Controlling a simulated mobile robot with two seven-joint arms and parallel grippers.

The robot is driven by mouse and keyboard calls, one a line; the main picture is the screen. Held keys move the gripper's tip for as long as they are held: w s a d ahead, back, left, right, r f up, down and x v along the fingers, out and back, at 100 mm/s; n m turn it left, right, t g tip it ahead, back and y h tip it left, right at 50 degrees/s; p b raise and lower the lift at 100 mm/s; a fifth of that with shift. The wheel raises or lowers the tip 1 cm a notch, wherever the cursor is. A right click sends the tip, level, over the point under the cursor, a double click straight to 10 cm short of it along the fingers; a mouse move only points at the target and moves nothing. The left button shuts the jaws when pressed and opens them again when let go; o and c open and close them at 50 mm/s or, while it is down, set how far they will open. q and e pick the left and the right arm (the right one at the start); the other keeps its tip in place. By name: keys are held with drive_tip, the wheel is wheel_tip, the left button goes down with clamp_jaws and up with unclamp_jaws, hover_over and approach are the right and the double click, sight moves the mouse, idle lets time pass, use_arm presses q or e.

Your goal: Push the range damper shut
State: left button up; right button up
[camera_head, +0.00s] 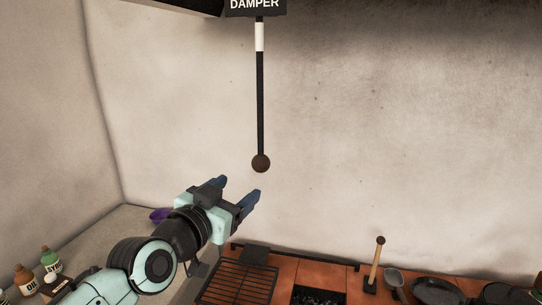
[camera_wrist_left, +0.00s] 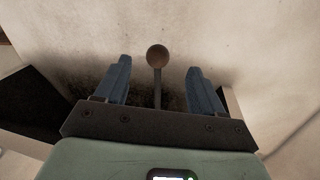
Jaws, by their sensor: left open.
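The range damper is a dark rod (camera_head: 260,95) with a white band near its top and a round brown knob (camera_head: 260,163) at its lower end. It hangs from under a black sign (camera_head: 256,6) reading DAMPER. My left gripper (camera_head: 240,189) is open and empty, just below and left of the knob in the head view. In the left wrist view, the knob (camera_wrist_left: 157,56) and part of the rod show between and beyond the two blue fingers (camera_wrist_left: 158,82). The gripper does not appear to touch the knob. My right gripper is not in view.
A black grill grate (camera_head: 238,282) lies on the orange tiled range top (camera_head: 296,268). A wooden-handled tool (camera_head: 375,265) and dark pans (camera_head: 437,291) stand to the right. Bottles (camera_head: 25,280) and a purple bowl (camera_head: 159,215) are on the left. The wall around the rod is clear.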

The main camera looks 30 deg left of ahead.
sight(257, 165)
use_arm(q)
drive_tip(key=w+p, duration=0.1)
drive_tip(key=w, duration=0.2)
drive_tip(key=w+r+p, duration=0.1)
drive_tip(key=w+p, duration=0.1)
drive_tip(key=w, duration=0.2)
drive_tip(key=w+r+p, duration=0.1)
drive_tip(key=w, duration=0.3)
drive_tip(key=shift+w+r, duration=0.15)
drive_tip(key=shift+w, duration=0.05)
drive_tip(key=shift+w+p, duration=0.35)
drive_tip(key=shift+w, duration=0.3)
drive_tip(key=shift+f, duration=0.2)
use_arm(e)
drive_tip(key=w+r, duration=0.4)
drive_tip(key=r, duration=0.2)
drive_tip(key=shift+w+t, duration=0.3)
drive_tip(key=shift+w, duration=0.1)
use_arm(q)
drive_tip(key=shift+s, duration=0.1)
